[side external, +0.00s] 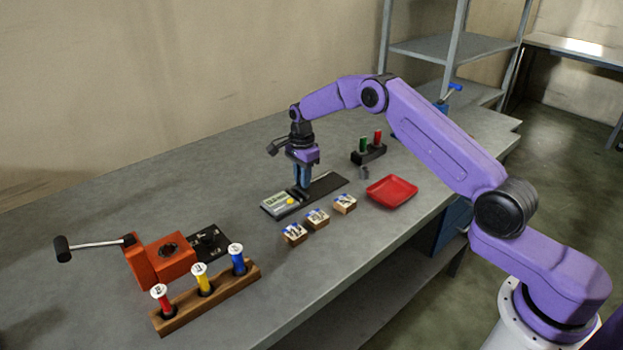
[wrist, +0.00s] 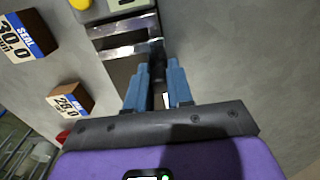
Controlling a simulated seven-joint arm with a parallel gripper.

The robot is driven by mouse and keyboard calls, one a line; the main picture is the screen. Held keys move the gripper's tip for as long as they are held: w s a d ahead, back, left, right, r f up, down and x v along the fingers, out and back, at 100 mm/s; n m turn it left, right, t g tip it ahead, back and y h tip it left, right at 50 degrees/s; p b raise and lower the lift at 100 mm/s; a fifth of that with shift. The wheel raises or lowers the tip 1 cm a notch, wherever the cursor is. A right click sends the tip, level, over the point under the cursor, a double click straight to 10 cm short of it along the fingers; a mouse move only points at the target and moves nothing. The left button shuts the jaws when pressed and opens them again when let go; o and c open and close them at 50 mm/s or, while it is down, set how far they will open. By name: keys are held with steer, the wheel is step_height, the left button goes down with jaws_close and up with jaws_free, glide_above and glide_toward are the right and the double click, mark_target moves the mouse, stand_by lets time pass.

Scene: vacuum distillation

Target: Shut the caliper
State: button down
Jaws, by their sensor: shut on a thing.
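The caliper lies flat on the bench, a long dark bar (side external: 327,187) with a pale display housing (side external: 277,204) and a yellow button at its left end. In the wrist view its metal and dark parts (wrist: 125,38) run down from the top, and the housing is mostly cut off. My gripper (side external: 302,186) points down over the middle of the caliper, beside the housing. In the wrist view its blue fingers (wrist: 158,66) are close together on a narrow part of the caliper. The fingers and their shadow hide the exact contact.
Several labelled seal blocks (side external: 317,219) stand just in front of the caliper. A red tray (side external: 391,191) lies to the right, and a black holder with green and red cylinders (side external: 368,153) behind it. An orange device with a crank (side external: 162,262) and a wooden spool rack (side external: 208,300) stand left.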

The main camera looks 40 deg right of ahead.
mark_target(299, 185)
steer(key=shift+a, duration=0.7)
stand_by(0.7)
steer(key=c, duration=1)
jaws_free()
steer(key=shift+r, duration=3.5)
